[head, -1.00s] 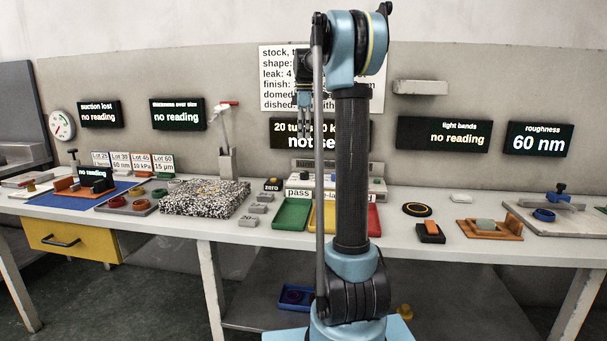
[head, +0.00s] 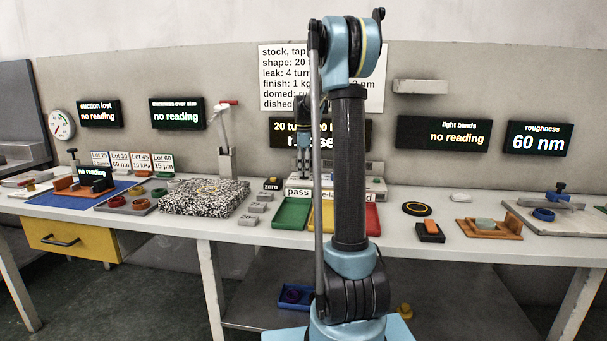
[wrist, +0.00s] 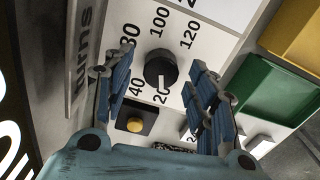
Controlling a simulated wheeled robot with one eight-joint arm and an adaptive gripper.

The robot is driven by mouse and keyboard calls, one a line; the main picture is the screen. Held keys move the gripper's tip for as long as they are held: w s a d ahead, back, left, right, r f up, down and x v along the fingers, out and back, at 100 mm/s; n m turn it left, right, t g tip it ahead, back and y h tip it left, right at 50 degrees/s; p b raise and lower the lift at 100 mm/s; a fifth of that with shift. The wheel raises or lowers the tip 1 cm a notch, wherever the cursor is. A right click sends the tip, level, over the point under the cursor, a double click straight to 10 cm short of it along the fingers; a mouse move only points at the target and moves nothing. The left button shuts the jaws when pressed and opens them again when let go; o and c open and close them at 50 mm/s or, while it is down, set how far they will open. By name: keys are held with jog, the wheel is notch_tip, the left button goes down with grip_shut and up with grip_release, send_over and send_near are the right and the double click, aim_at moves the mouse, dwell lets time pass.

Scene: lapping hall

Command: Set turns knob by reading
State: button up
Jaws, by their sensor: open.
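The turns knob (wrist: 160,68) is black and round with a white pointer, on a white dial face printed 20, 40, 80, 100 and 120. Its pointer appears to face the 20. The word "turns" stands at the left of the dial in the wrist view. My gripper (wrist: 161,60) is open, with one blue finger on each side of the knob; I cannot tell whether either touches it. In the head view my gripper (head: 304,168) hangs before the setting display (head: 279,127), which starts "20 tu" and is partly hidden. The knob cannot be made out there.
A yellow button (wrist: 135,124) on a black base lies below the knob. A green tray (head: 292,214), a yellow tray and a red tray stand in front of the dial unit. A speckled granite block (head: 204,199) is to the left. The roughness display (head: 539,139) reads 60 nm.

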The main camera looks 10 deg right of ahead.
jog(key=shift+f, duration=0.75)
jog(key=shift+c, duration=0.2)
jog(key=c, duration=1)
